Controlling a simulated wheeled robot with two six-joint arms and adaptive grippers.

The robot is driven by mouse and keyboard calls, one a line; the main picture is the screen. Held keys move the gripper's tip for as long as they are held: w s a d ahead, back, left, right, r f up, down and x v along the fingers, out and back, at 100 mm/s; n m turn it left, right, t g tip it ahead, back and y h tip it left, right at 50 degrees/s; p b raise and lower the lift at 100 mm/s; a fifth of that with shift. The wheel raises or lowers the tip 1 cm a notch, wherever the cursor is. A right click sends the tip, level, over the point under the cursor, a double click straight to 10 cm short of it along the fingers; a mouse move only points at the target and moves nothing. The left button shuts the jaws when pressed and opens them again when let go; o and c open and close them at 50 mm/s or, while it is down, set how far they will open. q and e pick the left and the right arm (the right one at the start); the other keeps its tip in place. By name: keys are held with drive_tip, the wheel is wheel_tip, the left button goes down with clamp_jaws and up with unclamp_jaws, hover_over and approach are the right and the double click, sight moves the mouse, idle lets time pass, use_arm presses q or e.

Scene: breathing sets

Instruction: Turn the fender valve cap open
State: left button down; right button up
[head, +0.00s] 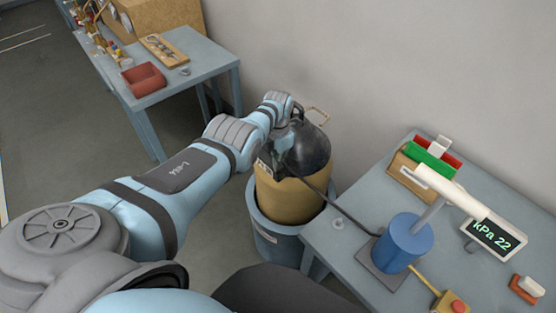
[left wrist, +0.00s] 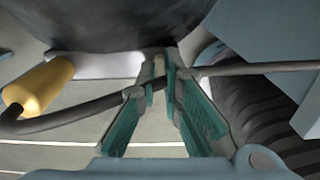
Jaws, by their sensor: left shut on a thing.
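The fender (head: 312,150) is a black rounded body standing on a tan drum. Its dark underside (left wrist: 120,20) fills the top of the left wrist view. My left gripper (left wrist: 160,62) is closed at the fender's surface, its green-padded fingers converging to a narrow gap. It is shut on a small part there, which I take to be the valve cap; the fingertips hide most of it. In the head view the gripper (head: 284,138) is at the fender's left side, partly hidden by my arm. A dark hose (left wrist: 75,115) crosses at the fingers. My right gripper is out of view.
The tan drum (head: 285,200) sits in a blue tub (head: 275,240). A yellow fitting (left wrist: 40,85) is left of the fingers. Another table (head: 195,75) holds a red tray (head: 144,80).

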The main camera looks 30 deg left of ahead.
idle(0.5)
use_arm(q)
drive_tip(key=c, duration=1.7)
unclamp_jaws()
drive_tip(key=shift+w+r, duration=0.1)
drive_tip(key=shift+r, duration=0.45)
wheel_tip(320, 180, up, 11)
